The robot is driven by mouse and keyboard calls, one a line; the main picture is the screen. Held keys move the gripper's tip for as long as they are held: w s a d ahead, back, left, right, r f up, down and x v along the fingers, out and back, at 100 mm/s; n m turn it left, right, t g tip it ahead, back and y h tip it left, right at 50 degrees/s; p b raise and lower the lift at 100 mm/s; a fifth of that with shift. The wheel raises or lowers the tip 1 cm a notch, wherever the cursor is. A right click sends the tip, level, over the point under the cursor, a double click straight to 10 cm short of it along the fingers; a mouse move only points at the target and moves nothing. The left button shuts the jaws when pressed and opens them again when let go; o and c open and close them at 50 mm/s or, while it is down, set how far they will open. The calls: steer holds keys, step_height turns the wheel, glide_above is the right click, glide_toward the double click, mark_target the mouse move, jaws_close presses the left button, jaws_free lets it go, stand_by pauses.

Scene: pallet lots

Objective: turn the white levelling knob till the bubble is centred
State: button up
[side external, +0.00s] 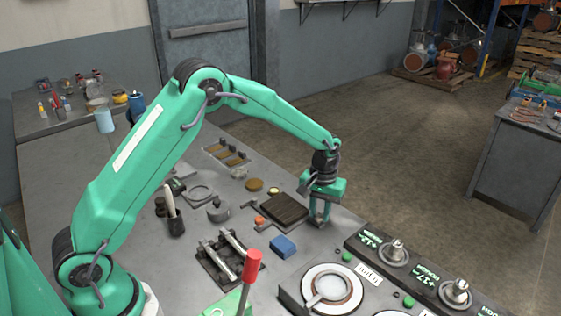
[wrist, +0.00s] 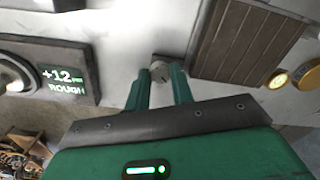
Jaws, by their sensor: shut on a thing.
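The white levelling knob (wrist: 160,72) shows as a small pale grey-white round piece with a dark mark on its face, at the corner of a dark ribbed plate (wrist: 238,38). My gripper (wrist: 160,77) is shut on the knob, with one green finger on each side of it. In the side view my gripper (side external: 319,222) points down beside the right corner of the ribbed plate (side external: 287,211), and the knob is hidden there. A small round yellowish piece (wrist: 278,80) by the plate may be the level; I cannot tell where its bubble stands.
Gauges with lit displays reading ROUGH (side external: 424,272) stand on a dark panel to the right of my gripper. A blue block (side external: 283,247), a red-topped lever (side external: 251,265) and a round ringed dish (side external: 333,289) lie nearer the camera. A brown disc (side external: 255,185) lies behind the plate.

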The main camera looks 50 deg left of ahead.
mark_target(319, 214)
steer(key=shift+r, duration=0.1)
steer(key=o, duration=1)
step_height(319, 214, up, 7)
steer(key=shift+r, duration=0.4)
